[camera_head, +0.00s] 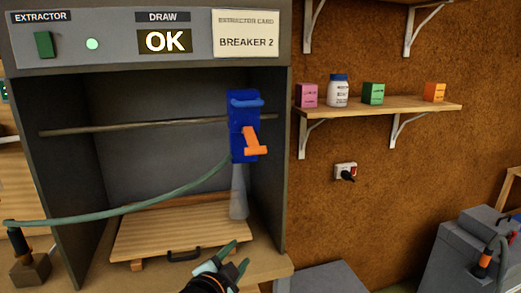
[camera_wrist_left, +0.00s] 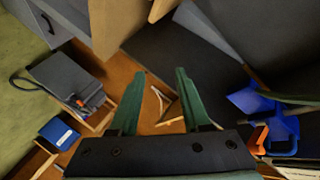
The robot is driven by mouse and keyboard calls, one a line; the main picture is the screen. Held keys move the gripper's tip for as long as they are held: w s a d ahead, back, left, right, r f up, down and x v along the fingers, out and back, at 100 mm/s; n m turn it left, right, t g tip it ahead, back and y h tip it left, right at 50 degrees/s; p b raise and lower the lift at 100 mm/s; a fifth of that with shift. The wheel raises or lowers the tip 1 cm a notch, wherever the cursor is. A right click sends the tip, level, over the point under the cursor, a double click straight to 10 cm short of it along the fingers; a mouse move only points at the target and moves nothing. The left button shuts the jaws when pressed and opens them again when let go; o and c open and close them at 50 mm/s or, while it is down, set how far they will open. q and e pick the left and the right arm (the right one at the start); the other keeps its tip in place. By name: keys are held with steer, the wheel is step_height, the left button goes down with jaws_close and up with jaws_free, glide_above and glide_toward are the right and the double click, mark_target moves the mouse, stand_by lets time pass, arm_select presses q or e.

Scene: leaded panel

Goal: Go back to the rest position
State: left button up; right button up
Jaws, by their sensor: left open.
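My left gripper (camera_head: 238,254) is at the bottom centre of the head view, in front of the wooden board and low in the picture. Its two green fingers are apart with nothing between them, as the left wrist view (camera_wrist_left: 160,76) also shows. A blue fitting (camera_head: 240,98) with an orange lever (camera_head: 254,141) is at the right of the grey extractor booth, above my gripper and apart from it. A pale cone shows below the fitting. The blue fitting is at the right in the left wrist view (camera_wrist_left: 250,100). My right gripper is in neither view.
A slatted wooden board (camera_head: 160,232) lies in the booth, with a dark handle in front. A green hose (camera_head: 130,211) crosses the booth. A wall shelf (camera_head: 400,104) holds small boxes and a white jar. A grey machine (camera_head: 450,255) stands at right. The panel reads OK.

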arm_select(q)
steer(key=s+a+f+n+g+y+p, duration=0.1)
steer(key=s+a+f+n, duration=0.4)
steer(key=s+f, duration=0.9)
steer(key=s+a+f+n+g+y, duration=0.1)
steer(key=s+a+f+n+g, duration=0.2)
steer(key=s+f, duration=1.1)
steer(key=a+f+n, duration=0.2)
steer(key=a+n, duration=0.1)
steer(key=shift+a+g+p, duration=0.25)
steer(key=shift+g+p, duration=0.1)
steer(key=shift+g, duration=0.05)
